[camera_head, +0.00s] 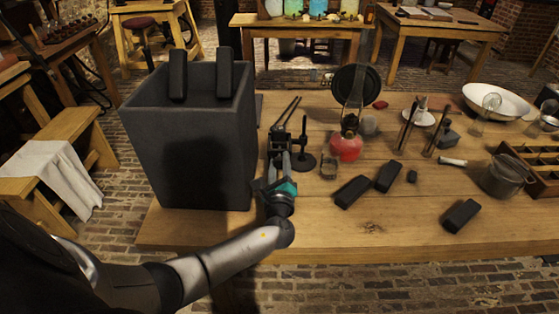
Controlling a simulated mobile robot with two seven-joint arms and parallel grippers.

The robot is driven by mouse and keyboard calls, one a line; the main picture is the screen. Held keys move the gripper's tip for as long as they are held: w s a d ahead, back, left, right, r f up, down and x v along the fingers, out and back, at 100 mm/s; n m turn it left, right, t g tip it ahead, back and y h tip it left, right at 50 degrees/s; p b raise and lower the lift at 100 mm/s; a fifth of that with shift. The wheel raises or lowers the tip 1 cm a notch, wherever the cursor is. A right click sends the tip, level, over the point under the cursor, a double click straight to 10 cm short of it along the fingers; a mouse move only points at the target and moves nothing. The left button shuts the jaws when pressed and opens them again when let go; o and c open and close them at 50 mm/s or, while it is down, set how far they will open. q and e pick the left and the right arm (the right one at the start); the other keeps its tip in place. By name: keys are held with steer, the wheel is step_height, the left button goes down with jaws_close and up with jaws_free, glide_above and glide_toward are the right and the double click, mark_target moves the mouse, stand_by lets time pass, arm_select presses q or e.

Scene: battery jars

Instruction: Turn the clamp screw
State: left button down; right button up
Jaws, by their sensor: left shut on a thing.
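My left arm comes in from the left over the table's front edge. My left gripper (281,162) points away from me and is shut on the clamp screw, which is mostly hidden by the fingers. The dark metal clamp (279,136) stands directly beyond the fingers, with two thin rods (288,110) slanting up from it. A small dark stand with a round base and thin post (304,158) is just right of the gripper. My right gripper is not in view.
A tall dark grey box (200,140) stands close left of my left gripper. A red flask-like vessel (346,146), black blocks (352,191) and a metal pot (504,176) are to the right on the wooden table (330,235). The table's front strip is clear.

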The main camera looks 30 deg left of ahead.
arm_select(q)
steer(key=m+p, duration=0.1)
steer(key=m, duration=0.2)
steer(key=shift+m, duration=0.4)
steer(key=shift+m+p, duration=0.5)
steer(key=shift+m, duration=0.4)
steer(key=m+p, duration=0.1)
steer(key=m, duration=0.3)
steer(key=shift+p, duration=0.3)
steer(key=shift+m+p, duration=0.5)
steer(key=shift+m, duration=1.1)
steer(key=shift+c, duration=2.2)
jaws_free()
